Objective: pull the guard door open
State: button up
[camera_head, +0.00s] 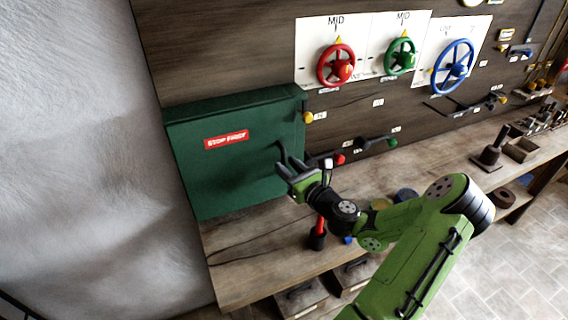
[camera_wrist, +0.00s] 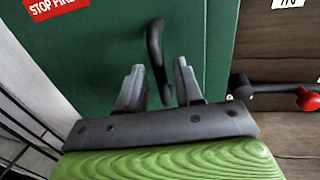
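The guard door (camera_head: 225,165) is the dark green front of a box on the bench at the left, with a red "STOP FIRST" label (camera_head: 227,140). It looks shut. Its black curved handle (camera_head: 281,151) is near the door's right edge. In the wrist view the handle (camera_wrist: 156,55) stands upright, and its lower end shows between the two finger tips. My gripper (camera_head: 287,165) is open at the handle, with a finger on each side in the wrist view (camera_wrist: 160,80). Gaps show beside the handle there; I cannot tell how deep it sits between the fingers.
Levers with red (camera_head: 339,159) and green (camera_head: 392,142) knobs stick out of the wall right of the door. A red-handled tool (camera_head: 319,230) stands on the bench below my gripper. Red, green and blue handwheels (camera_head: 453,68) are higher up.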

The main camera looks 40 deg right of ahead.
jog(key=shift+w+d, duration=0.1)
jog(key=shift+w, duration=1.15)
grip_shut()
